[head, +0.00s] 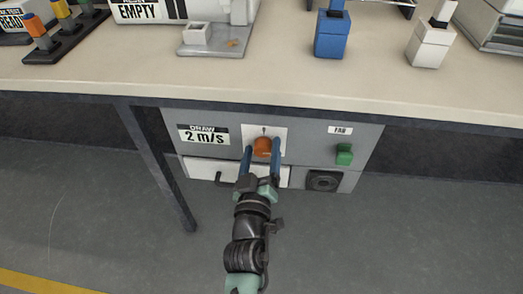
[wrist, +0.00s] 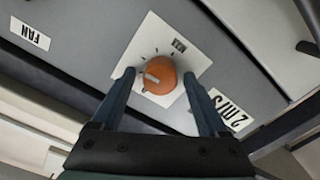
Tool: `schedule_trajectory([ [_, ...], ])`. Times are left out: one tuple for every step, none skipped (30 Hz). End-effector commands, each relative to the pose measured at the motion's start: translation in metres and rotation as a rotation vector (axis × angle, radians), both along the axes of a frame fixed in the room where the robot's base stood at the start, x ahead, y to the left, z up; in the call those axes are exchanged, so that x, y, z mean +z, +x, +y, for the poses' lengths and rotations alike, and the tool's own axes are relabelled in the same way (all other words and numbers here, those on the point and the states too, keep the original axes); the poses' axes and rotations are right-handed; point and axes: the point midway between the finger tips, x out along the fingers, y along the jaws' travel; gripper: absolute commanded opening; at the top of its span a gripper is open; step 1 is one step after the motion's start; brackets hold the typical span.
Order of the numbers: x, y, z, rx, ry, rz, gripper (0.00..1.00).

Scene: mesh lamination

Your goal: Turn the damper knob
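The damper knob (head: 263,147) is a round orange knob on a white square plate, on the front of a grey panel under the bench. In the wrist view the knob (wrist: 159,76) has a pale pointer line and tick marks around it. My gripper (head: 262,150) is open, with its two blue fingers on either side of the knob. In the wrist view the fingertips (wrist: 158,74) flank the knob, with gaps showing between them and it. Whether the fingertips reach as deep as the knob is hard to tell.
A "DRAW 2 m/s" label (head: 203,135) is left of the knob. A drawer handle (head: 226,181) sticks out below left. A bench leg (head: 165,165) stands left; the benchtop (head: 280,75) overhangs above.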

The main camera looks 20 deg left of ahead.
Motion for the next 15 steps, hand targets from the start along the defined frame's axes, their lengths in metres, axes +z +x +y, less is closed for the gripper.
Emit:
schedule_trajectory([
  [0.0,0.0,0.0,0.0,0.0,0.0,0.79],
  [0.0,0.0,0.0,0.0,0.0,0.0,0.79],
  [0.0,0.0,0.0,0.0,0.0,0.0,0.79],
  [0.0,0.0,0.0,0.0,0.0,0.0,0.79],
  [0.0,0.0,0.0,0.0,0.001,0.0,0.79],
  [0.0,0.0,0.0,0.0,0.001,0.0,0.79],
  [0.0,0.0,0.0,0.0,0.001,0.0,0.79],
  [0.0,0.0,0.0,0.0,0.001,0.0,0.79],
  [0.0,-0.001,0.0,0.0,0.0,0.0,0.79],
  [0.0,-0.002,-0.001,0.0,0.0,0.0,0.79],
  [0.0,-0.004,-0.001,-0.001,0.0,0.001,0.79],
  [-0.001,-0.007,-0.002,-0.001,0.0,0.001,0.79],
  [-0.001,-0.01,-0.003,0.0,-0.001,0.002,0.79],
  [-0.001,-0.014,-0.004,0.0,0.0,0.001,0.79],
  [-0.001,-0.02,-0.006,0.0,-0.001,0.002,0.79],
])
